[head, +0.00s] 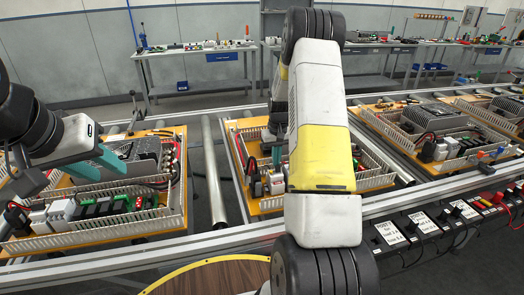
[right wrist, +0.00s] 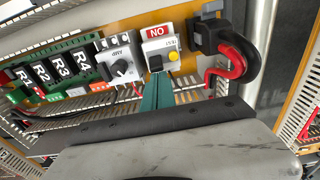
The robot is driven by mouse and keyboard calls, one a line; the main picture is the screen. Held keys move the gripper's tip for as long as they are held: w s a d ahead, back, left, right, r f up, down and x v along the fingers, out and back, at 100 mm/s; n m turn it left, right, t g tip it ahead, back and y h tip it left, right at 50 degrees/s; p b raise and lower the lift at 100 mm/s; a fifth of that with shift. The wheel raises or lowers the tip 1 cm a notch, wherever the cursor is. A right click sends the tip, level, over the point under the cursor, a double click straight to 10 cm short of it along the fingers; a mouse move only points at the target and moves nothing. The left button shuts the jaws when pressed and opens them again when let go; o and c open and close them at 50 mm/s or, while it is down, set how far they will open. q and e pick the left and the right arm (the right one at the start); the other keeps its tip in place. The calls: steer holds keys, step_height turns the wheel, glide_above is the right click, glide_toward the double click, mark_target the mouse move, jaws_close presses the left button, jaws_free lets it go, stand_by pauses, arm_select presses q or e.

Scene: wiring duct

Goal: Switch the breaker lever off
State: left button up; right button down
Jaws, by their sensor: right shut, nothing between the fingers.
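The breaker (right wrist: 160,47) is a light grey module with a red label, letters reading "NO" in the right wrist view, possibly "ON" upside down. It has a yellow test button (right wrist: 173,56) and a dark lever (right wrist: 155,64) at its lower front. My right gripper (right wrist: 155,84) has its teal fingers together, with tips just below the lever; I cannot tell if they touch it.
Beside the breaker are a knob module (right wrist: 121,68), relays (right wrist: 60,67) and a dark connector with thick red and black cables (right wrist: 231,60). Slotted ducts edge the boards. The middle board (head: 238,190) sits on a conveyor, with other boards (head: 160,226) either side.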

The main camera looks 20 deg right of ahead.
mark_target(278, 166)
steer(key=shift+s+r+t, duration=0.1)
steer(key=shift+s+t, duration=0.05)
steer(key=shift+t, duration=0.25)
steer(key=shift+s+r+t, duration=0.1)
steer(key=shift+s+t, duration=0.25)
steer(key=shift+t, duration=0.25)
steer(key=shift+s+r, duration=0.15)
steer(key=shift+s, duration=0.35)
steer(key=shift+r, duration=0.1)
steer(key=shift+r, duration=0.7)
steer(key=shift+r, duration=0.1)
steer(key=shift+r, duration=0.35)
steer(key=v, duration=0.7)
